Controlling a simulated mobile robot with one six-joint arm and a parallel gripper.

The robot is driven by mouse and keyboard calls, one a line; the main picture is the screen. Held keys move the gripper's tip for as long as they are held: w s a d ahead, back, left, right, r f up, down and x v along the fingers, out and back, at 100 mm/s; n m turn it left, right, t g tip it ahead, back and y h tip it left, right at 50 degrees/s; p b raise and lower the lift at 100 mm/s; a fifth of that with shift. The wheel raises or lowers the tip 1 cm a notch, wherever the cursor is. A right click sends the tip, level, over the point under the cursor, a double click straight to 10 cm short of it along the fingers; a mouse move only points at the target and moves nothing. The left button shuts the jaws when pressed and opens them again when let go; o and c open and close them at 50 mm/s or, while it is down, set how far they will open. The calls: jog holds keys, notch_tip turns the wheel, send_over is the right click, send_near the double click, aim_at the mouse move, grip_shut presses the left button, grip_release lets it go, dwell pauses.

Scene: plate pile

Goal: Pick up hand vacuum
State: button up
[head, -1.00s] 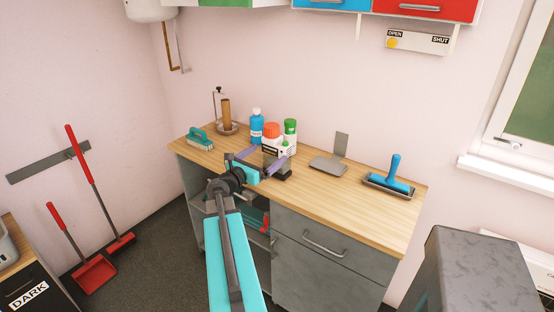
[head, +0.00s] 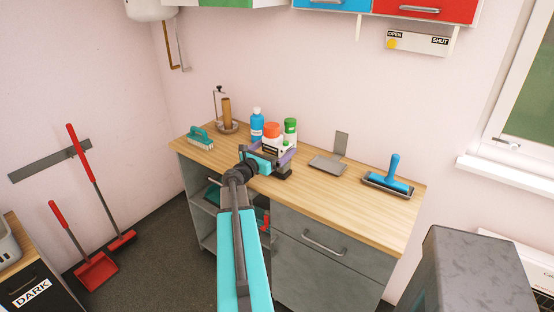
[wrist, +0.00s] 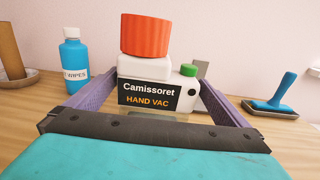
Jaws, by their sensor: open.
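The hand vacuum (head: 272,130) stands upright near the back of the wooden counter, with an orange top and a white body. In the wrist view its orange top (wrist: 145,34) and white body show above a black label reading "Camissoret HAND VAC" (wrist: 149,95). My gripper (head: 268,154) is in front of it in the head view. In the wrist view my gripper (wrist: 157,84) is open, with one purple finger to each side of the vacuum. No contact shows. My arm and gripper hide its lower part in the head view.
A blue wipes bottle (head: 257,124) stands left of the vacuum, a green-capped bottle (head: 290,131) close right. A roll holder (head: 227,116) and teal brush (head: 201,139) lie further left. A grey metal piece (head: 328,165) and blue-handled tool (head: 390,178) are right, with bare counter between.

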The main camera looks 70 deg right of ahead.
jog(key=shift+d, duration=0.15)
jog(key=shift+p+x, duration=0.85)
jog(key=shift+x, duration=0.4)
jog(key=shift+p+x, duration=0.4)
jog(key=shift+x, duration=0.8)
jog(key=shift+w, duration=0.1)
jog(key=shift+d, duration=0.1)
jog(key=c, duration=1.9)
jog(key=shift+r, duration=0.2)
